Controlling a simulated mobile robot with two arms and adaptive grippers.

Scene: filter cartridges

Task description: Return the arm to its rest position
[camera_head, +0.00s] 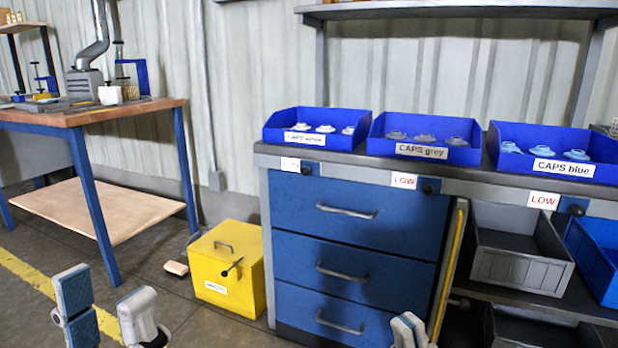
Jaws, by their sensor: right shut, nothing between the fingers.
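My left gripper (104,292) is at the lower left, above the floor. Its two pale fingers with blue-grey pads stand well apart, and nothing shows between them. My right gripper (409,329) is at the bottom edge, in front of the blue drawer unit. Only its fingertips show; they are together with nothing held. The rest of both arms is out of the picture.
A blue drawer unit (344,238) carries blue cap bins, including the grey-cap bin (376,128). A yellow box (238,290) stands on the floor beside it. A wooden workbench (120,112) is at left. Grey bins (520,268) sit on the right shelf. Floor between is mostly clear.

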